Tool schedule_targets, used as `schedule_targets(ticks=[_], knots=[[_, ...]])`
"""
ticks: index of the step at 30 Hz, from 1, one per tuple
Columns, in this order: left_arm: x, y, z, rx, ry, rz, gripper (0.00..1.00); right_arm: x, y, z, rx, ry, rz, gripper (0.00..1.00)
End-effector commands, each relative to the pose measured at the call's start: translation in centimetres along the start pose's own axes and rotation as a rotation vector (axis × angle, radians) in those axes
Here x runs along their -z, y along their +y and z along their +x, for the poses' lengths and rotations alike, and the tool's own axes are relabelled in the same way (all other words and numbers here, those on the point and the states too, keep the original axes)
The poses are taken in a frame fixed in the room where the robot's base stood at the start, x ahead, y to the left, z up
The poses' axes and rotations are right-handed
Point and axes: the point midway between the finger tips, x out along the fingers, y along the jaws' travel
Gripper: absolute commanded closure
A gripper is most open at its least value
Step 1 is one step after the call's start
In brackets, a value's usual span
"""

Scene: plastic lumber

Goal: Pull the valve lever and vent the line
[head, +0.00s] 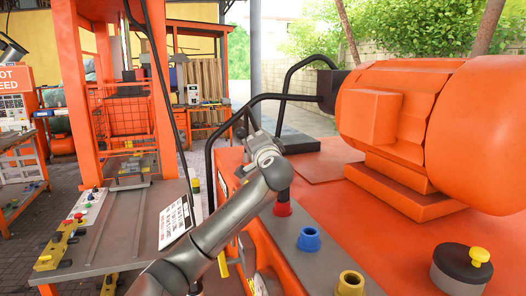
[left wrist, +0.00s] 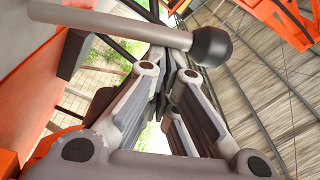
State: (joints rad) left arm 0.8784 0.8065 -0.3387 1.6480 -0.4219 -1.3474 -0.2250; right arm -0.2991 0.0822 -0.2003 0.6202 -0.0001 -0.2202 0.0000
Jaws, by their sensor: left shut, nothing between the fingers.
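A pale grey lever rod with a black ball knob (left wrist: 210,46) crosses the top of the left wrist view. My left gripper (left wrist: 172,72) is shut and empty, its fingertips close to the rod; I cannot tell whether they touch it. In the head view my left gripper (head: 249,124) is at the end of my arm, beside the black tube rails at the orange machine's far left. I cannot pick out the lever there. My right gripper is not in view.
A large orange motor (head: 396,115) sits on the machine at right. Red (head: 283,209), blue (head: 309,240) and yellow (head: 350,284) fittings line the near deck, with a yellow-knobbed black cap (head: 466,262) to their right. A grey bench (head: 120,235) with an orange press frame stands at left.

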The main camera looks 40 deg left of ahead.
Motion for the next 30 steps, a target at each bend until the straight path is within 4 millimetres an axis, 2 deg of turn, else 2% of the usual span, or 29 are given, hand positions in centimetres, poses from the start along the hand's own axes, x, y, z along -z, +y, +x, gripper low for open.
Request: schedule_targets(ticks=[1, 9, 24, 30], knots=[[-0.3, 0.3, -0.1, 0.002, 0.002, -0.018, 1.0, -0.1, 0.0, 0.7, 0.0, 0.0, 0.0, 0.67], [-0.7, -0.2, -0.1, 0.011, 0.002, -0.071, 1.0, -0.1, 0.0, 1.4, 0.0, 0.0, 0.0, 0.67], [-0.7, -0.3, -0.1, 0.011, -0.001, -0.075, 1.0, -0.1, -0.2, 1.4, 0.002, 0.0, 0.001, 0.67], [-0.5, -1.1, 0.8, 0.011, -0.002, -0.075, 1.0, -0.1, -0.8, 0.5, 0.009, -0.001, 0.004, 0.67]])
